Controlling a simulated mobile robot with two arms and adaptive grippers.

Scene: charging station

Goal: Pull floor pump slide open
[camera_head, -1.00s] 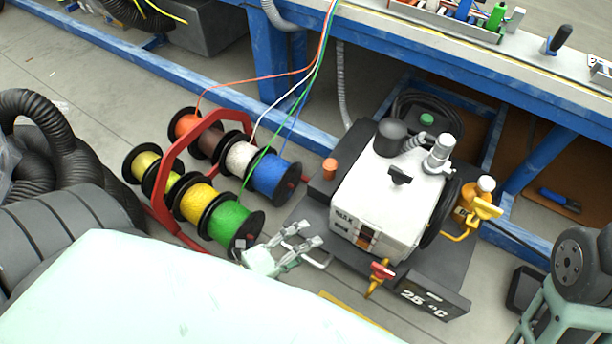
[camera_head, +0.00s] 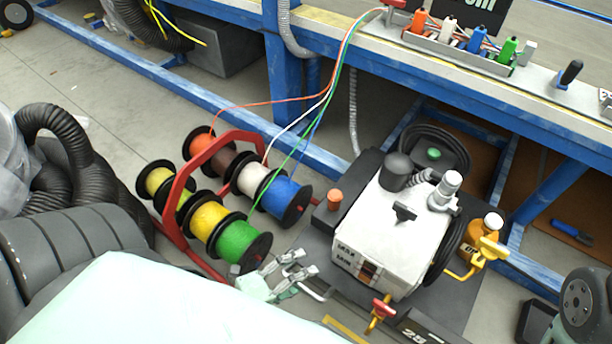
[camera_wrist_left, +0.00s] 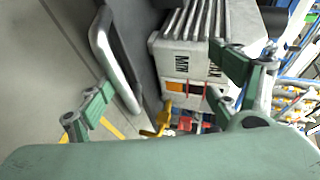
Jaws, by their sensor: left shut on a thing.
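The floor pump is a white box (camera_head: 385,245) with red and yellow valves, on a dark slide base (camera_head: 460,287) under the bench. A bent metal handle (camera_head: 318,292) sticks out of the base's left side. The pump box (camera_wrist_left: 180,62) is behind the right finger. My right gripper is not in view.
A red rack (camera_head: 177,190) with several coloured wire spools stands close left of my left gripper. Coloured wires run from it up to the blue bench (camera_head: 360,50). A black corrugated hose (camera_head: 62,150) lies farther left. Grey floor (camera_head: 60,75) is clear at the back left.

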